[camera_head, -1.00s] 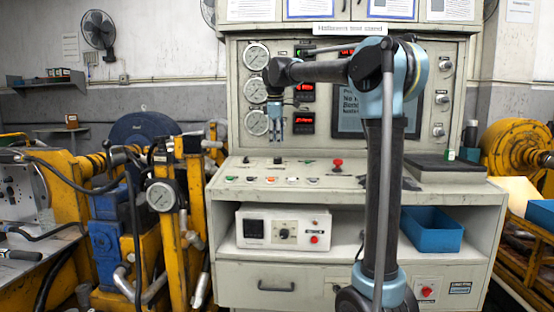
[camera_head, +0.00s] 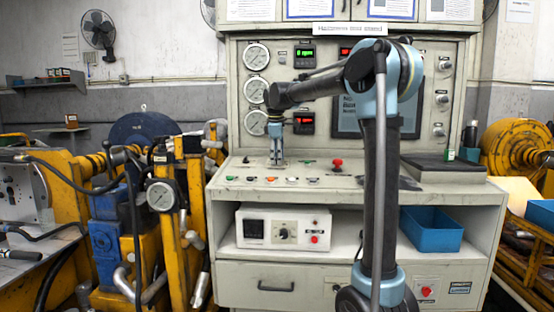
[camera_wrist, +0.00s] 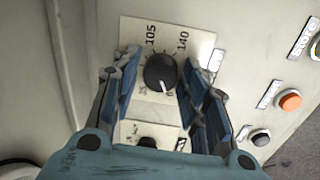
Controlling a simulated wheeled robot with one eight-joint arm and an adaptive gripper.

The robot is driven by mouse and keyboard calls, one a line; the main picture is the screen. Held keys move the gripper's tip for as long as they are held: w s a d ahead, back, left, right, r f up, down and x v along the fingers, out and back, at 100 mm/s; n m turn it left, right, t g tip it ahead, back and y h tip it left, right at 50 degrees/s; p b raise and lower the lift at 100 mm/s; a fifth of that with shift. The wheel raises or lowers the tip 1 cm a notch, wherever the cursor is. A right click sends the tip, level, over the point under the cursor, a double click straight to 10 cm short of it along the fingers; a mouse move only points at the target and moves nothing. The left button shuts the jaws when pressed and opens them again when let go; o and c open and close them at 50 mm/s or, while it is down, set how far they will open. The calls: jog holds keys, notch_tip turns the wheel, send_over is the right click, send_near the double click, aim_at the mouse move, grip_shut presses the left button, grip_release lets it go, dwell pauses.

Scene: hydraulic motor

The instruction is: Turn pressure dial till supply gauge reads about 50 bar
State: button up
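A round black dial (camera_wrist: 160,72) sits on a pale scale plate (camera_wrist: 190,42) marked 105 and 140 in the wrist view; the rest of its scale is hidden or too small to read. My gripper (camera_wrist: 157,85) is open, with a blue-padded finger on each side of the dial and visible gaps to it. In the head view my gripper (camera_head: 276,161) points down at the console's left part, and hides the dial. Three white round gauges, an upper (camera_head: 257,56), a middle (camera_head: 255,90) and a lower (camera_head: 256,122), are on the panel. Their names and needle readings are too small to read.
A second black knob (camera_wrist: 148,142) is partly hidden by my gripper. An orange button (camera_wrist: 289,101) and a black button (camera_wrist: 260,137) lie to the right. A red mushroom button (camera_head: 337,163) stands on the console. Digital displays (camera_head: 305,52) are on the upright panel.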

jog(key=c, duration=0.5)
jog(key=shift+c, duration=0.2)
jog(key=m, duration=0.3)
jog(key=shift+w+r+m, duration=0.1)
jog(key=shift+m, duration=0.3)
jog(key=m, duration=0.3)
jog(key=shift+m, duration=0.4)
jog(key=m, duration=0.5)
jog(key=shift+w+g, duration=0.15)
jog(key=shift+g, duration=0.15)
jog(key=shift+m+h, duration=0.3)
jog(key=shift+m, duration=1.8)
jog(key=o, duration=1.1)
